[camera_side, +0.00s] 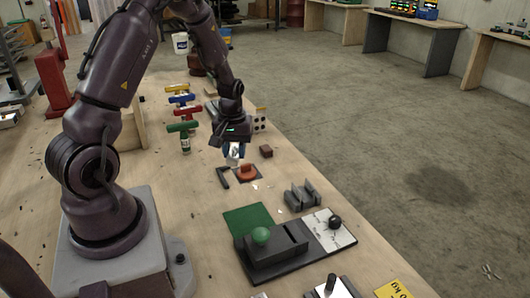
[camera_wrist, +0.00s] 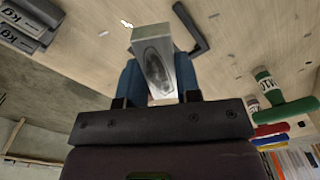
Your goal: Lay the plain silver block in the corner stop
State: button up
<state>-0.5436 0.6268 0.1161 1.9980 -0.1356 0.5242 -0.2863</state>
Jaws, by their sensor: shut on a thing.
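The plain silver block (camera_wrist: 155,60) is between the blue fingertips of my gripper (camera_wrist: 159,78) in the wrist view. My gripper is shut on it, and the block juts out past the fingertips. In the side view the block (camera_side: 233,160) shows small and pale under my gripper (camera_side: 234,151), above the table. The corner stop, a dark L-shaped bracket (camera_side: 223,180), lies on the table just below and slightly left of the block. It also shows in the wrist view (camera_wrist: 203,46), beyond the block to the right. The block appears apart from it.
An orange-red piece (camera_side: 248,171) sits close right of the corner stop. A brown block (camera_side: 266,151) and a grey slotted block (camera_side: 302,196) stand farther right.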

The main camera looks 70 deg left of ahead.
aim_at(230, 178)
jog(key=shift+s+a+f+n, duration=0.1)
jog(key=shift+a+f+n, duration=0.8)
jog(key=shift+f, duration=0.55)
jog(key=shift+s+a+f+n, duration=0.15)
jog(key=shift+a+f+n, duration=0.4)
jog(key=shift+f+n, duration=0.75)
jog(key=shift+s+a+f+n, duration=0.1)
jog(key=shift+a+f+n, duration=0.7)
jog(key=shift+f, duration=0.8)
jog(key=shift+f, duration=0.35)
jog(key=o, duration=1.1)
jog(key=shift+f, duration=0.1)
jog(key=shift+c, duration=0.2)
jog(key=shift+w, duration=0.1)
jog(key=shift+w+d, duration=0.1)
jog(key=shift+c, duration=0.4)
